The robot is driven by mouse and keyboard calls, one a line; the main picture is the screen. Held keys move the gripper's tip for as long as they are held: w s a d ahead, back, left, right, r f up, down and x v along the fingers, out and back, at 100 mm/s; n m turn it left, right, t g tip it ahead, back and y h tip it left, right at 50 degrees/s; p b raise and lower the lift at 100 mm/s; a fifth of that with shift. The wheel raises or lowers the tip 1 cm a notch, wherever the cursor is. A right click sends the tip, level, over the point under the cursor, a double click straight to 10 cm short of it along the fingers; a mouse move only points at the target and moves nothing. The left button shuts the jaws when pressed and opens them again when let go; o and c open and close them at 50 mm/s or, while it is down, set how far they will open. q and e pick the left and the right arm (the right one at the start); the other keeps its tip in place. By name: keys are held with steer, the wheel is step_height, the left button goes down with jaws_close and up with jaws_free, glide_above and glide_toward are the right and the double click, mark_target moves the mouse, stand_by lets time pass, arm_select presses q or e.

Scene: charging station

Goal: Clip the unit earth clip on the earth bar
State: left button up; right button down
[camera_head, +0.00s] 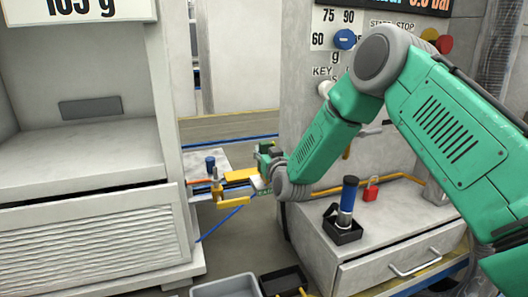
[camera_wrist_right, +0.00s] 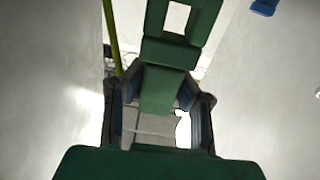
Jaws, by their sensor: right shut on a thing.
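My right gripper (camera_head: 262,172) is at the end of the green arm, in the gap between the left cabinet and the right unit. It also shows in the wrist view (camera_wrist_right: 160,125), with dark fingers on either side of a green piece. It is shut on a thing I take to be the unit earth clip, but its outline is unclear. A yellow forked piece (camera_head: 240,177) is just left of the gripper, close to a small gold upright post (camera_head: 217,188). I cannot tell whether they touch, or which part is the earth bar. My left gripper is out of view.
A blue knob (camera_head: 210,164) stands on the pale ledge behind the post. Blue and orange cables run nearby. A blue-handled tool (camera_head: 348,195) in a black holder and a red padlock (camera_head: 370,192) are on the right cabinet. A grey tray (camera_head: 226,289) is at the bottom.

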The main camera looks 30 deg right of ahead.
steer(key=shift+f+b, duration=1)
steer(key=shift+f, duration=0.55)
steer(key=c, duration=1.2)
jaws_free()
steer(key=shift+s+a+f, duration=0.1)
steer(key=shift+s, duration=0.3)
steer(key=v, duration=1.1)
